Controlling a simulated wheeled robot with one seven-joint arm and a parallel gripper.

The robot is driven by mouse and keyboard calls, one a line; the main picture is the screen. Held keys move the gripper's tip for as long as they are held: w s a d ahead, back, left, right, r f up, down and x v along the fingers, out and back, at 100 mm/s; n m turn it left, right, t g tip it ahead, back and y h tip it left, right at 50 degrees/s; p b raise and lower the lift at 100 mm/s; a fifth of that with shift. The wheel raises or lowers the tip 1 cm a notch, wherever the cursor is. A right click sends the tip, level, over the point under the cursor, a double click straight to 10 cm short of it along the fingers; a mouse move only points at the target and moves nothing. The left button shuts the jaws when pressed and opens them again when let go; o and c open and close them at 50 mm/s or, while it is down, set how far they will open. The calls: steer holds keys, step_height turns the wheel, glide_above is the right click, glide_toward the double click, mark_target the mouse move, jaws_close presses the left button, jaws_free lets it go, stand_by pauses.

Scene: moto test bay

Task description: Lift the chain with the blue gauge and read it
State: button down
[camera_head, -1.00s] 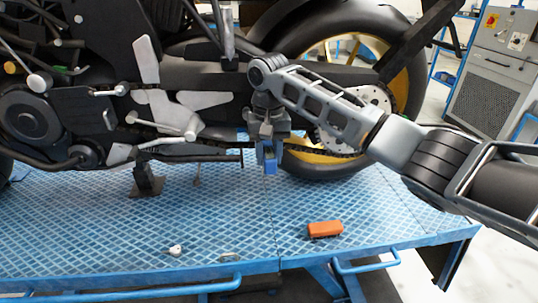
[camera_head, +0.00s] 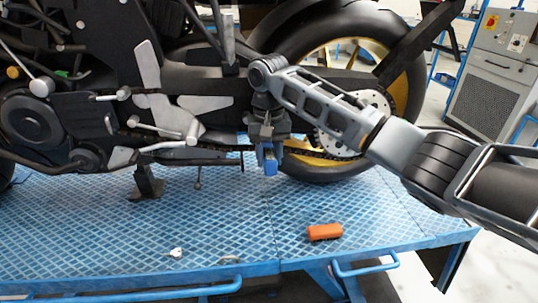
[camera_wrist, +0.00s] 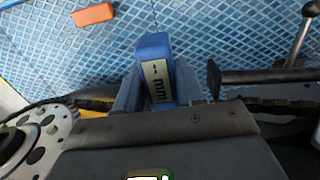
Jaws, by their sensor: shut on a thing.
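In the wrist view the blue gauge (camera_wrist: 152,48) stands between the two fingers of my gripper (camera_wrist: 156,92). The chain (camera_head: 312,154) runs from beside the gripper to the rear sprocket (camera_head: 376,103). In the wrist view the chain (camera_wrist: 52,103) shows on the left, and the gripper body hides its middle. I cannot tell whether the gauge touches the chain.
An orange block (camera_head: 325,232) lies on the blue bench (camera_head: 120,235) near its front edge. Small pale items (camera_head: 175,252) lie to its left. The kickstand (camera_head: 146,183) stands left of my gripper. The rear wheel (camera_head: 300,45) is close behind. The bench middle is clear.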

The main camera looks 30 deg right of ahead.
steer(key=shift+r+p, duration=0.75)
steer(key=shift+r, duration=0.85)
stand_by(0.6)
steer(key=shift+f, duration=0.2)
steer(key=shift+f, duration=1.75)
steer(key=s+a, duration=0.2)
steer(key=s, duration=0.5)
steer(key=shift+s+a, duration=0.25)
steer(key=shift+s, duration=0.05)
steer(key=shift+s, duration=0.1)
stand_by(0.6)
